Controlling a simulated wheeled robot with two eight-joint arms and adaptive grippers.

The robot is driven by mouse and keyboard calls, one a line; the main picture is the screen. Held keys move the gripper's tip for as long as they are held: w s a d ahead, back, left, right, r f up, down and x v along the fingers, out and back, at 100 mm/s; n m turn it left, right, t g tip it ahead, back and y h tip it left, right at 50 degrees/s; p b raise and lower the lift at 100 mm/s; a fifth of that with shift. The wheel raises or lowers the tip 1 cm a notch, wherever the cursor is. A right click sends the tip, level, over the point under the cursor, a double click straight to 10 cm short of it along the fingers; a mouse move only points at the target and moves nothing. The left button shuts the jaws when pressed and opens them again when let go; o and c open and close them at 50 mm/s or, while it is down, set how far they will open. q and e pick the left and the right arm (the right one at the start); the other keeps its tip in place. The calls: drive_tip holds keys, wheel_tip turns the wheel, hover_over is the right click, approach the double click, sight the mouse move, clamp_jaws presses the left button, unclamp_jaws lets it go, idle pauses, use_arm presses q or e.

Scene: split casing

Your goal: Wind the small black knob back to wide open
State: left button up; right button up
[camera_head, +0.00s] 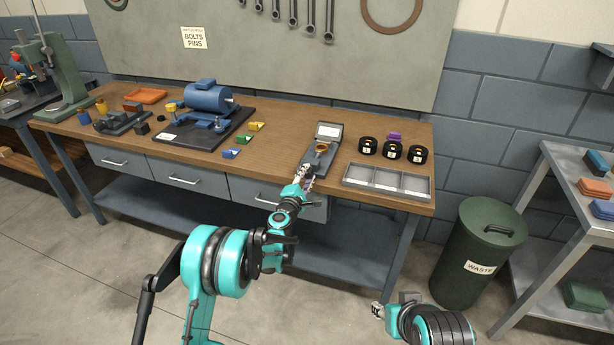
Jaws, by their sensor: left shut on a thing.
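A grey fixture (312,154) stands on the wooden bench with its long side running away from me. A small bronze-coloured ring-like part (321,149) sits on it, with a light grey plate behind. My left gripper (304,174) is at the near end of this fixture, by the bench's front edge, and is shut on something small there. The small black knob itself is not distinguishable; my fingers cover that end. My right gripper (377,310) is low at the bottom of the view, in front of the bench and away from everything; its finger opening is too small to read.
Left are small coloured blocks (231,154) and a blue motor (208,97) on a dark plate. A green waste bin (473,250) stands on the floor at right.

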use_arm(q)
drive_tip(key=o, duration=1.2)
drive_tip(key=shift+c, duration=0.2)
drive_tip(key=v, duration=0.8)
